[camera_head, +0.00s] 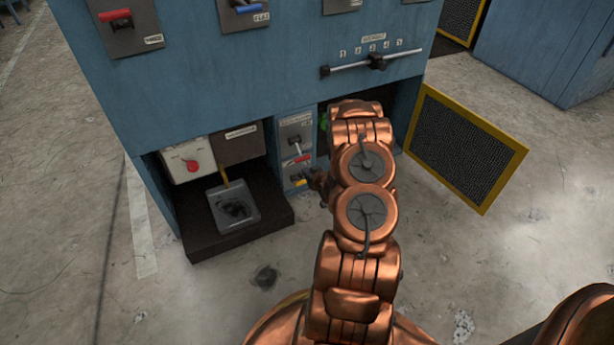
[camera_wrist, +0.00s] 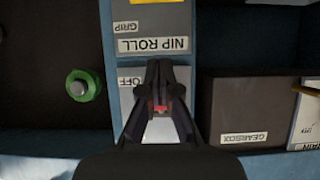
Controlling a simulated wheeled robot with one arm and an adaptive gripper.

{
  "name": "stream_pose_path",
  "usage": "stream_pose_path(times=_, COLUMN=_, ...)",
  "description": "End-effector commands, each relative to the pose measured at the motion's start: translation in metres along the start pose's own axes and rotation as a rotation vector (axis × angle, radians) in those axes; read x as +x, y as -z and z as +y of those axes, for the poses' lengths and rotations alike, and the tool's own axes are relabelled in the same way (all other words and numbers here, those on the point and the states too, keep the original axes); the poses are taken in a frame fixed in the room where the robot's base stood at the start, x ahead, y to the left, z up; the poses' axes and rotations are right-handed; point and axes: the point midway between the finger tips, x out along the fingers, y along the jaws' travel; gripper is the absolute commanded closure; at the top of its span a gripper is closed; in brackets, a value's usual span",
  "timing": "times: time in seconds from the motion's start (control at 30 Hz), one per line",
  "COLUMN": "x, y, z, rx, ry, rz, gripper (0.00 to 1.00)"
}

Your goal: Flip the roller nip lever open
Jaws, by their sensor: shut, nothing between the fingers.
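The small lever panel (camera_head: 297,140) on the blue machine has a lever with a red handle (camera_head: 296,160) and, below it, one with a yellow handle (camera_head: 301,182). The wrist view is upside down. It shows the NIP ROLL label (camera_wrist: 154,45), with a strip of yellow (camera_wrist: 160,2) at the top edge. My gripper (camera_wrist: 160,92) is shut and empty in front of the panel, over the plate marked OFF. A bit of red shows behind its fingers. In the head view my gripper (camera_head: 319,181) is just right of the yellow handle; I cannot tell if they touch. My arm hides the right side.
A green knob (camera_wrist: 84,85) sits in the dark recess beside the panel. A GEARBOX box (camera_wrist: 240,108) is on the other side. A dark ledge with a grey tray (camera_head: 233,207) juts out left. An open yellow-framed mesh door (camera_head: 465,147) stands right of my arm.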

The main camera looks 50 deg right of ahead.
Motion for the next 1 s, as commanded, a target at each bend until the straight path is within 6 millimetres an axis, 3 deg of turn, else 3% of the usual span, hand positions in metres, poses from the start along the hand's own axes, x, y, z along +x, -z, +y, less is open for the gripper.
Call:
stream_pose_path(times=0.3, x=0.045, y=-0.002, z=0.0, rx=-0.001, ry=0.0, rz=0.003, gripper=1.0)
stream_pose_path(times=0.6, x=0.072, y=0.0, z=0.0, rx=-0.001, ry=0.0, rz=0.003, gripper=1.0)
stream_pose_path(times=0.77, x=0.083, y=-0.001, z=0.0, rx=0.0, ry=0.0, rz=0.001, gripper=1.0)
stream_pose_path(times=1.0, x=0.076, y=-0.023, z=0.0, rx=0.0, ry=0.0, rz=-0.003, gripper=1.0)
